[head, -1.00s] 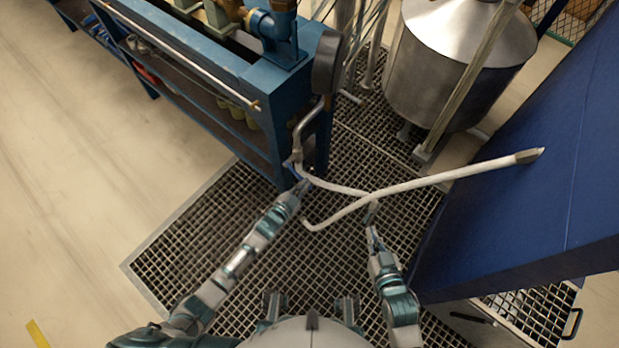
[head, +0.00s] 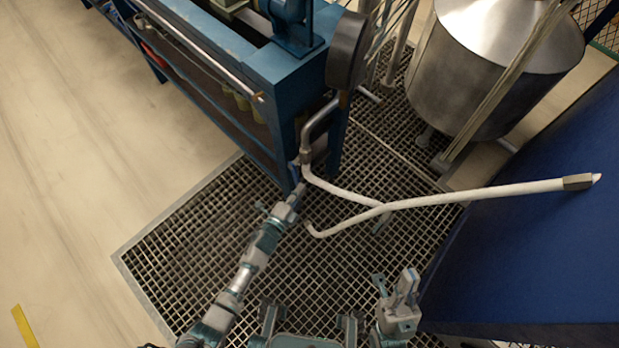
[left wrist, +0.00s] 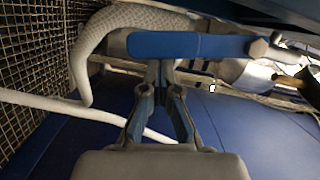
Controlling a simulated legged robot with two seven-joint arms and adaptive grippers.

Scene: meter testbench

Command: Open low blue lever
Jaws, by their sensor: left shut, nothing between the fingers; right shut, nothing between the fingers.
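The blue lever (left wrist: 195,45) lies across the upper middle of the left wrist view, over a metal pipe fitting (left wrist: 245,73). In the head view the lever is too small and covered to make out clearly, by the pipe at the bench's lower corner. My left gripper (head: 298,189) reaches to that corner. Its fingers (left wrist: 158,72) are shut and empty, with the tips just at the lever's lower edge; I cannot tell whether they touch. My right gripper (head: 398,282) is shut and empty, low over the grating, away from the pipe.
The blue bench (head: 285,75) stands above the left gripper. A steel tank (head: 480,75) stands at the back right. The floor grating (head: 200,240) is clear on the left.

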